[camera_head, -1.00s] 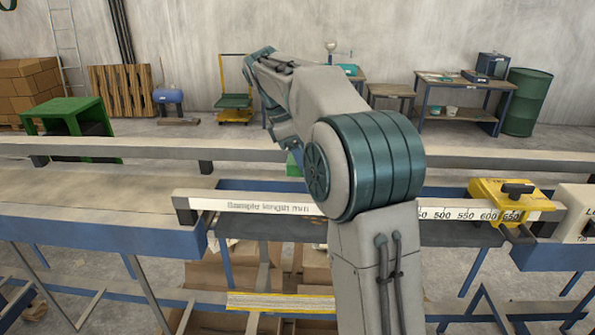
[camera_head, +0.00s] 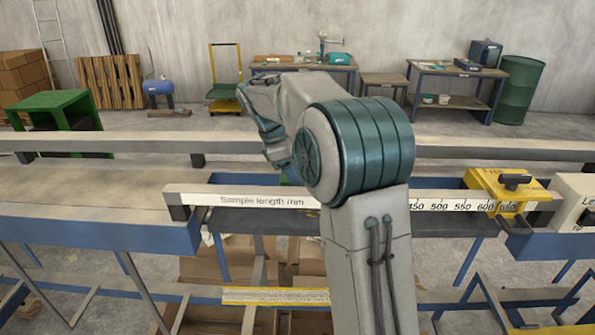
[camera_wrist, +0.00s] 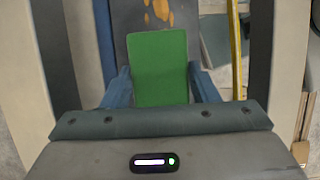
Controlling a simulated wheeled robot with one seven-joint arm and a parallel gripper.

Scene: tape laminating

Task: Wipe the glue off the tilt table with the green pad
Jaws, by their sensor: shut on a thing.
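My gripper (camera_wrist: 160,86) is shut on the green pad (camera_wrist: 158,62), with a blue finger on each side of it in the wrist view. The pad stands out past the fingers over the dark grey tilt table (camera_wrist: 127,18). Orange-brown glue spots (camera_wrist: 161,11) lie on the table just beyond the pad's far edge. I cannot tell whether the pad touches the surface. In the head view, my arm hides the gripper and most of the pad, and a dark strip of the table (camera_head: 275,222) shows below the ruler.
A white ruler bar (camera_head: 240,200) runs across the front, with a yellow clamp block (camera_head: 500,188) at its right. A long grey rail (camera_head: 110,143) runs behind. A yellow strip (camera_wrist: 236,45) is right of the pad. Workbenches (camera_head: 300,68) stand far back.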

